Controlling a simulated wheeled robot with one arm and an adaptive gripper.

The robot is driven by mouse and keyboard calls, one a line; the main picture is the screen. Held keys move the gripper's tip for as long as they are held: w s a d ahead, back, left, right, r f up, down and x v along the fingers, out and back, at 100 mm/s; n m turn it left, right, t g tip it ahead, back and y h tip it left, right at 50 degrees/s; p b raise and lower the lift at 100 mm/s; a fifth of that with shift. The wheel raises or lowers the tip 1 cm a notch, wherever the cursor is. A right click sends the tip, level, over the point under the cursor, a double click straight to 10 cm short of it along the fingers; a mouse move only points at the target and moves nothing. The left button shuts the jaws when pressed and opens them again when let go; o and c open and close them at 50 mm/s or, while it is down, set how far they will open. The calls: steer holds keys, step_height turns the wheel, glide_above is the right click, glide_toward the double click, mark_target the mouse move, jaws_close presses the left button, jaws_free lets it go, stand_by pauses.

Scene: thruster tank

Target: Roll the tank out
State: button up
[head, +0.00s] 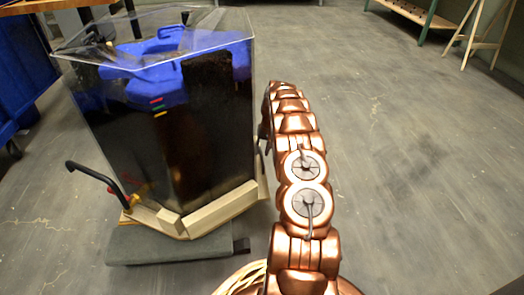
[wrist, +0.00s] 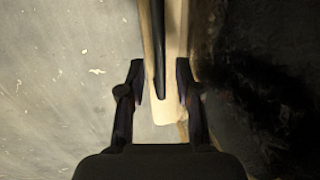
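The tank (head: 190,120) is a clear box with dark contents and a blue body (head: 165,62) in its upper part. It stands on a pale wooden frame (head: 205,208) over a grey base (head: 165,242). A black bent handle (head: 90,174) sticks up at its near left corner. My arm reaches along the tank's right side, and my gripper is mostly hidden in the head view. In the wrist view my gripper (wrist: 160,72) is open, its fingers on either side of a dark bar (wrist: 158,45) and pale wood (wrist: 172,100). Gaps show beside the bar.
Open grey floor (head: 400,180) lies to the right of the tank. A blue container (head: 22,70) stands close at the left. A wooden table (head: 60,4) is behind the tank. A green-legged bench (head: 428,22) and a wooden trestle (head: 485,35) stand at the far right.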

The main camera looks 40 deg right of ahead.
jaws_close()
stand_by(0.5)
